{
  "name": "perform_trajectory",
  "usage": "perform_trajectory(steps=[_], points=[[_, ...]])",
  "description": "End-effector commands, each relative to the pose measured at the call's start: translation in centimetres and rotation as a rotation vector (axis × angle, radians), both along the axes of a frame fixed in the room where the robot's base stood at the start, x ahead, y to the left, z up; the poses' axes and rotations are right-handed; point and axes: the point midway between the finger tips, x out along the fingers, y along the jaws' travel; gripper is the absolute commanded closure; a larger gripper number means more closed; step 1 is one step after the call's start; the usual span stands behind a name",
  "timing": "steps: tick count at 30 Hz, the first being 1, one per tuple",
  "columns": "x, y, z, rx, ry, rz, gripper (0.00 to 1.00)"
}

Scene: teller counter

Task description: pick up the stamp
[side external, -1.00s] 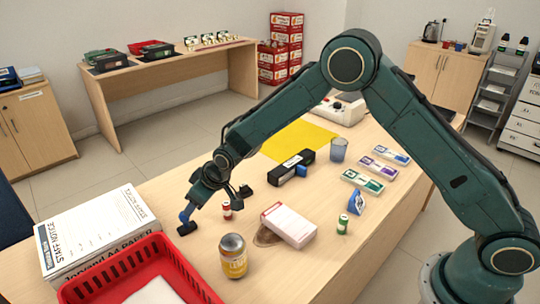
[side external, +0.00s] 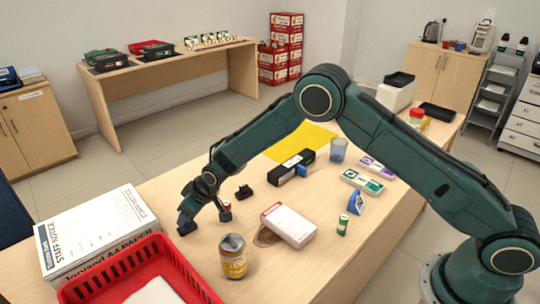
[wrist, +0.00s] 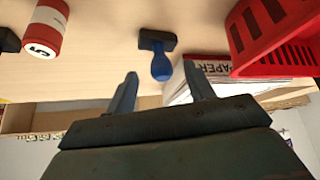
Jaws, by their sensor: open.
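The stamp has a blue knobbed handle on a dark base. It stands on the counter in the wrist view (wrist: 160,66), its handle pointing toward my gripper. In the side view the stamp (side external: 187,229) is mostly hidden by my gripper, with only some blue showing. My gripper (side external: 206,217) is low over the counter. In the wrist view my gripper (wrist: 161,70) is open, with its two fingers apart and the handle lined up with the gap between them. Nothing is held. I cannot tell whether a finger touches the stamp.
A red coin roll (wrist: 47,28) stands close to the gripper. A red basket (side external: 75,290) and a paper stack (side external: 100,232) are at the left.

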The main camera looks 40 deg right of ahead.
Motion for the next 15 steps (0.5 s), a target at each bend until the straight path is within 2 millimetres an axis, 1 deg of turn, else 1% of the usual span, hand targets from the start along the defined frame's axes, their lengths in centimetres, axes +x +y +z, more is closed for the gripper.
perform_trajectory(steps=[10,15], points=[[1.8,0.9,-2.7,-0.001,0.002,0.000,0.47],[2.3,1.1,-3.5,0.001,0.001,0.000,0.47]])
